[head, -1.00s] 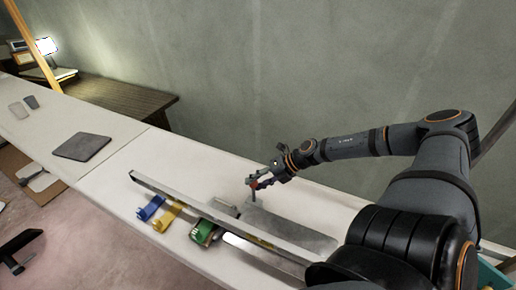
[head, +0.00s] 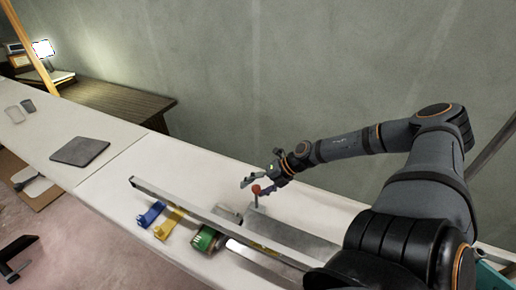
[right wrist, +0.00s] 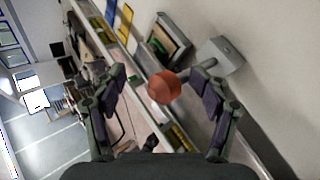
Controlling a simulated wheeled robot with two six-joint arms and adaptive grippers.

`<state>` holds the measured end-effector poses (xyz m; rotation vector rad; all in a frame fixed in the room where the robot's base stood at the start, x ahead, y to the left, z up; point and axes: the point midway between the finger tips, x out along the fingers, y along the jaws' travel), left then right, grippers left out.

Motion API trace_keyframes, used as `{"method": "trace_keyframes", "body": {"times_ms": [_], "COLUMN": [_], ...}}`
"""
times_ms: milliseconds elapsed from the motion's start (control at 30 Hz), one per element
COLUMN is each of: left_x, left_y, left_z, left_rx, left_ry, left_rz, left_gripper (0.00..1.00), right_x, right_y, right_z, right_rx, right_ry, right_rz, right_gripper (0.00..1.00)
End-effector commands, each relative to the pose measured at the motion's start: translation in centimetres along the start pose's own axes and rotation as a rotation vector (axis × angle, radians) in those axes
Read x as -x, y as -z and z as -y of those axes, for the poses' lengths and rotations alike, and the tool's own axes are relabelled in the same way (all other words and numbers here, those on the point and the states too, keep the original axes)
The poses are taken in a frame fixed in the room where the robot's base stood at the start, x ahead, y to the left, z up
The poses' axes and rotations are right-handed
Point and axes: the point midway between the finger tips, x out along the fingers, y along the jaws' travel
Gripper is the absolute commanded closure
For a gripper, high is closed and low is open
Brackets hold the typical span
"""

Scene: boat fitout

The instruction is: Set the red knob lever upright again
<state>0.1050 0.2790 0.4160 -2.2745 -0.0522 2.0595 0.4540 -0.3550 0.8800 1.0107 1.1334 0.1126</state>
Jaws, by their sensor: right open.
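The red knob (head: 256,189) tops a thin grey stem that looks near upright in the head view, above the long grey panel. In the right wrist view the red knob (right wrist: 163,87) sits between the two fingers, apart from both as far as I can see. Its stem runs to a grey block (right wrist: 222,54). My right gripper (head: 252,187) is open around the knob; it also shows in the right wrist view (right wrist: 158,76) with its fingers spread. The stem's foot is partly hidden in the head view. My left gripper is not in view.
A long grey rail (head: 190,203) runs along the white bench. Blue (head: 150,214) and yellow (head: 169,222) clips and a green item (head: 205,239) lie along its near side. A dark flat mat (head: 80,150) lies at left. The bench between mat and rail is clear.

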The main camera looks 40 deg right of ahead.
Motion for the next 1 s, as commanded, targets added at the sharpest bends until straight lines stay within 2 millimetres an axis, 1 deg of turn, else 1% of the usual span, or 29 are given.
{"method": "trace_keyframes", "body": {"times_ms": [33,767,1000], "left_x": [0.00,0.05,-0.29], "left_y": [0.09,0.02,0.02], "left_z": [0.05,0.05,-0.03], "left_rx": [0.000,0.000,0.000], "left_ry": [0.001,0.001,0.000], "left_rz": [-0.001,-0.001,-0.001], "left_gripper": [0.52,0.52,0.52], "right_x": [0.03,0.08,-0.23], "right_y": [-0.18,-0.24,-0.34], "right_z": [-0.28,-0.19,-0.20], "right_rx": [0.002,0.004,0.022], "right_ry": [-0.005,-0.002,-0.059], "right_rz": [0.006,0.007,0.030], "right_gripper": [0.49,0.49,0.49]}}
